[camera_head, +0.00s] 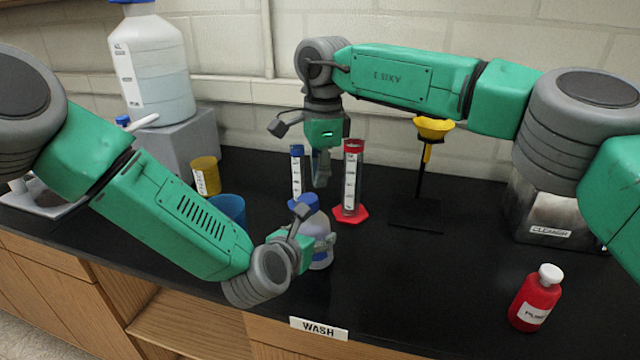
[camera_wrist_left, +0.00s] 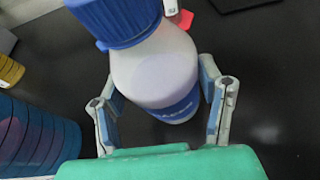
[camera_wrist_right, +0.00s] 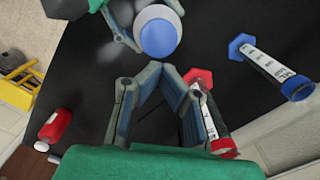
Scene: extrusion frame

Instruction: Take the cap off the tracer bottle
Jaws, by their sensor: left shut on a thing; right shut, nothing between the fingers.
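The tracer bottle (camera_head: 320,232) is a small whitish bottle with a blue label, standing upright on the black bench. Its blue cap (camera_head: 303,206) sits on its neck; the cap also shows ribbed in the left wrist view (camera_wrist_left: 118,22) and from above in the right wrist view (camera_wrist_right: 158,38). My left gripper (camera_wrist_left: 160,95) is shut around the bottle's body, a finger on each side. My right gripper (camera_head: 321,182) points down, shut and empty, a little above and behind the cap. Its fingertips (camera_wrist_right: 160,72) meet beside the cap in the right wrist view, apart from it.
Close behind stand a blue-capped cylinder (camera_head: 297,172) and a red-based cylinder (camera_head: 352,180). A blue cup (camera_head: 228,208) and yellow jar (camera_head: 206,176) are at left. A stand with yellow funnel (camera_head: 433,128), steel box (camera_head: 545,215) and red bottle (camera_head: 536,298) are right. The front-middle bench is clear.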

